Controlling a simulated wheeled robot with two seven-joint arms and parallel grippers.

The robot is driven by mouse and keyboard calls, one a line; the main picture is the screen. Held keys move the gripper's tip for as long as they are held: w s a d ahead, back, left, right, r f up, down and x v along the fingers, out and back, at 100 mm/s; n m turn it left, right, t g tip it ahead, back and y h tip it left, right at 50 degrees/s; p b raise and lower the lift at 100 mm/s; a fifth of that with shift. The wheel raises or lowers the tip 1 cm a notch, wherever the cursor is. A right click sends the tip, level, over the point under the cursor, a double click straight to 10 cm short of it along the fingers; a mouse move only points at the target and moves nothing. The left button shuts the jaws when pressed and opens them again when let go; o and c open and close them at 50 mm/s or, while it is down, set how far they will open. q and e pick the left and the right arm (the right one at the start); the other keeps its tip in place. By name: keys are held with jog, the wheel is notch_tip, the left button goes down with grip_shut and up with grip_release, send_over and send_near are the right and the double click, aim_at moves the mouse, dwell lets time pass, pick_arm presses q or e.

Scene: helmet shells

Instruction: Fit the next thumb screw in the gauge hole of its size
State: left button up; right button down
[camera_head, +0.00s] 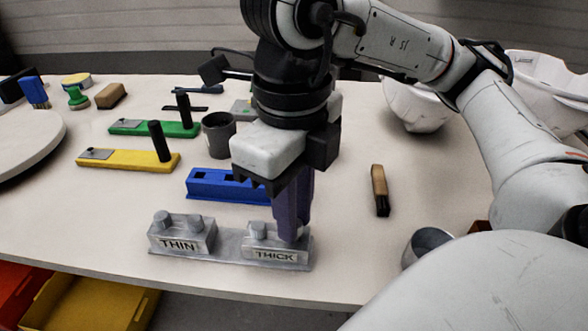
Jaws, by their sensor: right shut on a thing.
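A grey metal gauge (230,252) stands near the table's front edge, with a block marked THIN (178,243) on the left and one marked THICK (275,254) on the right. Two grey screw heads show on top of the THIN block, and one grey screw head (258,230) shows on the left of the THICK block. My right gripper (291,236) points down at the right part of the THICK block. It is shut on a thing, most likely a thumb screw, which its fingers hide. I cannot tell whether that thing is in a hole. My left gripper is out of view.
A blue slotted block (205,190) stands just behind the gauge. Yellow (125,160) and green (150,128) plates with black posts and a dark cup (218,132) lie farther back. A brown-black tool (380,190) and a metal cup (428,245) are on the right.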

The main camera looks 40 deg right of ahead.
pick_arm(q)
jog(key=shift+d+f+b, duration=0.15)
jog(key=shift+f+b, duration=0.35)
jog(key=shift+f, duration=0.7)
pick_arm(e)
jog(key=shift+f, duration=0.7)
jog(key=c, duration=1.6)
grip_release()
jog(key=shift+o, duration=0.2)
jog(key=shift+w+r+p, duration=0.1)
jog(key=shift+r+p, duration=0.2)
jog(key=shift+r, duration=0.35)
pick_arm(q)
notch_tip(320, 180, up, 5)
jog(key=p, duration=0.3)
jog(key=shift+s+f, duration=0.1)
pick_arm(e)
notch_tip(320, 180, up, 9)
jog(key=shift+a+r, duration=0.15)
jog(key=shift+r, duration=0.05)
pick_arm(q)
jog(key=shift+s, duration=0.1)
pick_arm(e)
jog(key=shift+s, duration=0.2)
